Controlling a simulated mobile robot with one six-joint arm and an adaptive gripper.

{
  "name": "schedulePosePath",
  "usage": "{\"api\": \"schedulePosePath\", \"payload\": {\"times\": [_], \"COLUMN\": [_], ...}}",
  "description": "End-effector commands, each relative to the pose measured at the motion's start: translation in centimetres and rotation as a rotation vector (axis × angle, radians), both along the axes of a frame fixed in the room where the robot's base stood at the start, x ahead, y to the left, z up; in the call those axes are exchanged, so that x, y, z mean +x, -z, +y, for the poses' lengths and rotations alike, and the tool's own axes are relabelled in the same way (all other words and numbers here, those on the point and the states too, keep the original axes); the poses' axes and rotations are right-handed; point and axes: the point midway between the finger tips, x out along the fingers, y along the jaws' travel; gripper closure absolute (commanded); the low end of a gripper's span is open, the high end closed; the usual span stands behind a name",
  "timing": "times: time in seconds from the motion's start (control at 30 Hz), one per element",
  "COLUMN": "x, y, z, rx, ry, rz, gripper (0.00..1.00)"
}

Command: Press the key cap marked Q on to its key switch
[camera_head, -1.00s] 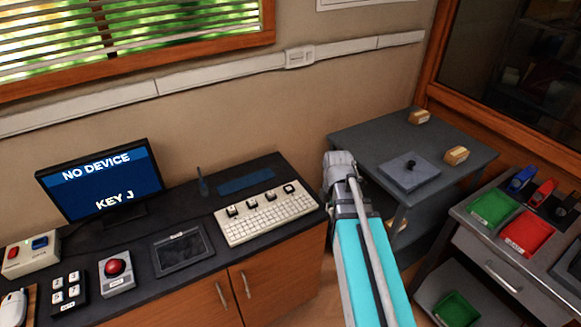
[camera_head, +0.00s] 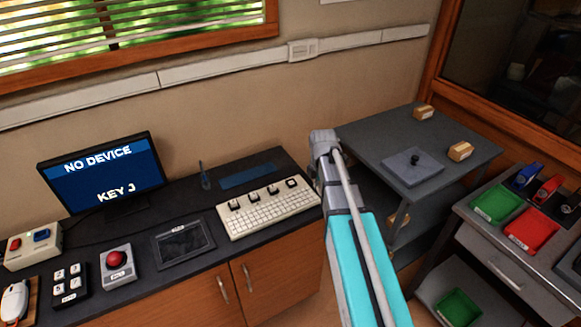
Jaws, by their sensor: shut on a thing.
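The cream keyboard (camera_head: 268,216) lies near the right end of the dark desk. Several dark key caps stand along its back edge; the rightmost key cap (camera_head: 291,183) shows a pale outline on top. Their letters are too small to read, so I cannot tell which is Q, and the bare key switch cannot be made out. My arm rises from the bottom, just right of the keyboard. My gripper is not visible; only the arm's links and a grey joint show, so anything it holds is hidden.
A monitor (camera_head: 103,178) reads "NO DEVICE" and "KEY J". A black tablet (camera_head: 182,242), a red button box (camera_head: 117,263) and a blue mat (camera_head: 248,176) share the desk. A grey table (camera_head: 360,135) stands behind my arm, and a tray cart (camera_head: 470,240) stands at right.

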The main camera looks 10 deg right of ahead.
Motion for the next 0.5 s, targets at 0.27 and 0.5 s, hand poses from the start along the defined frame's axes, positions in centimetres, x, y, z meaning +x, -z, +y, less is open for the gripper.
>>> {"api": "schedulePosePath", "payload": {"times": [0.27,0.5], "x": [10.3,14.5], "y": [1.4,1.8], "z": [4.1,6.6], "rx": [0.001,0.001], "ry": [-0.049,-0.071], "rz": [0.001,0.001], "gripper": [0.82,0.82]}}
